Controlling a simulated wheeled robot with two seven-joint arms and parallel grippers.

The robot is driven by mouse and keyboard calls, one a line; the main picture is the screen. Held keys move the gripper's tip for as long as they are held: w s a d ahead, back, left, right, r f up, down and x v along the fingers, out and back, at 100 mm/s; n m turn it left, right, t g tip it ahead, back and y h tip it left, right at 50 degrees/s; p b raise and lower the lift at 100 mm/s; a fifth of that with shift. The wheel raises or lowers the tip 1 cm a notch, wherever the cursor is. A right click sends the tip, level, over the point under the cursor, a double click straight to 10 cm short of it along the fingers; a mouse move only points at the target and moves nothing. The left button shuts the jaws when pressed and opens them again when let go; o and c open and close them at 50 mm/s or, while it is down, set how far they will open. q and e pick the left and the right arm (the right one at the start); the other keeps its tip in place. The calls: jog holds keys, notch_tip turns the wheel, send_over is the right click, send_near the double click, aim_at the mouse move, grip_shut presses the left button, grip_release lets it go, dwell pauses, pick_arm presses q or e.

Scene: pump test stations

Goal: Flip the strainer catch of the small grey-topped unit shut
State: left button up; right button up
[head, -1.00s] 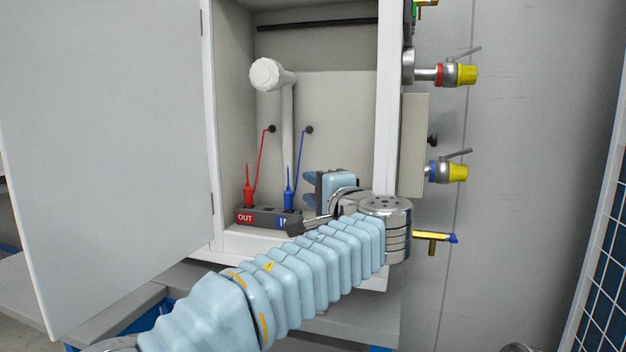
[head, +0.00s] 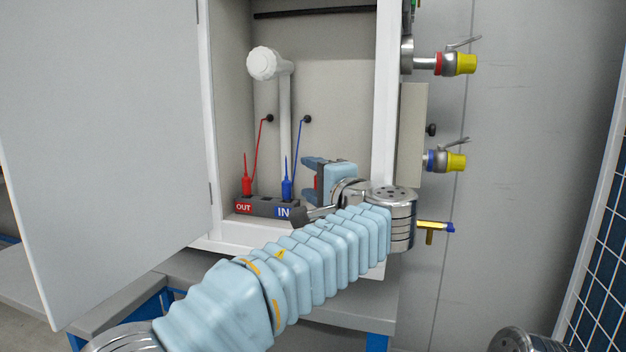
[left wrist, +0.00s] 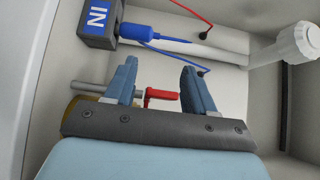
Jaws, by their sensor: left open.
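My left gripper (head: 308,180) is open inside the cabinet, low and near its right wall. The left wrist view shows its two blue fingers (left wrist: 160,72) apart. A small red lever (left wrist: 160,95) shows in the gap between them, beside a short grey rod (left wrist: 92,88) and a partly covered brass-coloured part. I cannot tell whether a finger touches the lever. No small grey-topped unit or strainer catch can be made out for certain. My right gripper is out of view.
A dark block (head: 263,208) marked OUT and IN holds a red probe (head: 246,183) and a blue probe (head: 287,188). A white-knobbed pipe (head: 263,63) stands behind. The open door (head: 105,150) fills the left. Yellow-ended valves (head: 456,162) are outside, right.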

pick_arm(q)
jog(key=v, duration=1.3)
jog(key=shift+s, duration=0.35)
jog(key=shift+d, duration=0.2)
